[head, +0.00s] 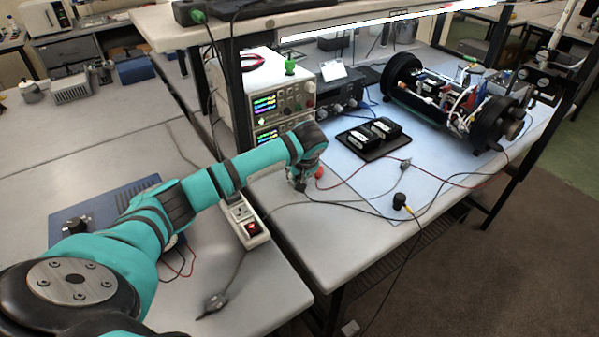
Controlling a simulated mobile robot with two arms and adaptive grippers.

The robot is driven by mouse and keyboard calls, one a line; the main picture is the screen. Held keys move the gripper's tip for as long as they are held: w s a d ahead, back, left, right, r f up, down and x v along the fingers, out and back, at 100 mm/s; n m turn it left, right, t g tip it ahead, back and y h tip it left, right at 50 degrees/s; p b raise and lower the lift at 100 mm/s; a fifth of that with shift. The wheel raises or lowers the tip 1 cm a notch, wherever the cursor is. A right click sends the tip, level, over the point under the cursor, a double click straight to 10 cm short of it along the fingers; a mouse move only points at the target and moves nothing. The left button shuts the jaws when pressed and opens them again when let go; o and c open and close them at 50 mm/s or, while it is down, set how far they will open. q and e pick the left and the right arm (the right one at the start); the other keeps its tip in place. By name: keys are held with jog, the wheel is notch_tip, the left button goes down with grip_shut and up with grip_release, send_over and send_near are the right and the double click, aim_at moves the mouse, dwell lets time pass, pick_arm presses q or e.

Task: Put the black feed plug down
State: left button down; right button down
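My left arm reaches across from the left, and its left gripper (303,178) points down over the front left part of the bench, below the power supplies. A small dark plug, the black feed plug (299,187), is at its fingertips, with a dark cable running from it to the right. The fingers look closed on it, though they are small and partly hidden by the wrist. I cannot tell whether the plug touches the bench top. A red plug (319,172) with a red lead is just right of the fingers. My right gripper is out of view.
Stacked power supplies (268,105) stand behind the gripper. A black tray (373,141) with two dark modules lies on the blue mat (374,188). An open cylinder assembly (445,95) is at the back right. A black-and-yellow connector (400,201) and loose cables lie near the front edge. A power strip (243,219) is at left.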

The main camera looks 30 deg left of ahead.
pick_arm(q)
jog(key=shift+s+f+b, duration=0.1)
jog(key=shift+f+b, duration=0.5)
jog(key=c, duration=1.5)
grip_release()
jog(key=shift+d, duration=0.1)
jog(key=o, duration=0.3)
jog(key=shift+f, duration=0.2)
jog(key=shift+o, duration=0.2)
jog(key=shift+r, duration=0.15)
jog(key=shift+r+p, duration=0.35)
jog(key=shift+p, duration=0.1)
jog(key=shift+r+p, duration=0.35)
jog(key=shift+r, duration=0.15)
jog(key=b+v, duration=0.2)
jog(key=v, duration=0.9)
jog(key=shift+r, duration=0.3)
